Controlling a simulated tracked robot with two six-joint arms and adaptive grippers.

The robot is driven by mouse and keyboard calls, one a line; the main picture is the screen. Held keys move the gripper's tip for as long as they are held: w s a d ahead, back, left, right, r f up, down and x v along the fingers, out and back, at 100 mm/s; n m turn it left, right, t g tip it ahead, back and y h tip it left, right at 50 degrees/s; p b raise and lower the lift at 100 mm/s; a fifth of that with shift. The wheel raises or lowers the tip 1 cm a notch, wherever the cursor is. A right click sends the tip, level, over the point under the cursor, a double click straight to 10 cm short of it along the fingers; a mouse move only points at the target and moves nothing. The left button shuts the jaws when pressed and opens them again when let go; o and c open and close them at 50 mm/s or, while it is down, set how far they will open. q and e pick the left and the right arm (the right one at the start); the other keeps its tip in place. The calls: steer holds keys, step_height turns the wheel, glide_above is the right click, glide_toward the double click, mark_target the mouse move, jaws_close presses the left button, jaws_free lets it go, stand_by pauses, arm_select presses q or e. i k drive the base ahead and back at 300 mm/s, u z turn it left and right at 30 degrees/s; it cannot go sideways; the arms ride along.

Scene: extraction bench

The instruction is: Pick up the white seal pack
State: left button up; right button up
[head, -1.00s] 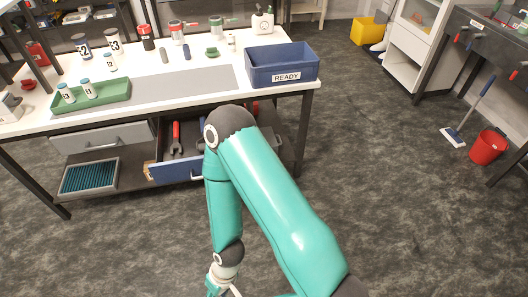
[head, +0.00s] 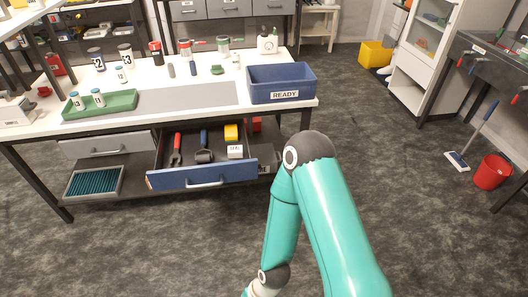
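A small white pack with dark lettering (head: 235,151), which looks like the seal pack, lies in the front right part of the open blue drawer (head: 203,178) under the bench. The lettering is too small to read for certain. My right arm reaches down in front of the bench, to the right of the drawer, and its gripper is cut off by the bottom edge. My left gripper is not in view.
The drawer also holds a red-handled tool (head: 176,150), a dark tool with a blue handle (head: 204,146) and a yellow block (head: 231,132). The blue READY bin (head: 281,84) stands on the bench's right end. Floor in front is clear.

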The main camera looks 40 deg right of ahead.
mark_target(233, 151)
steer(key=z, duration=0.3)
steer(key=i, duration=1)
steer(key=u, duration=0.05)
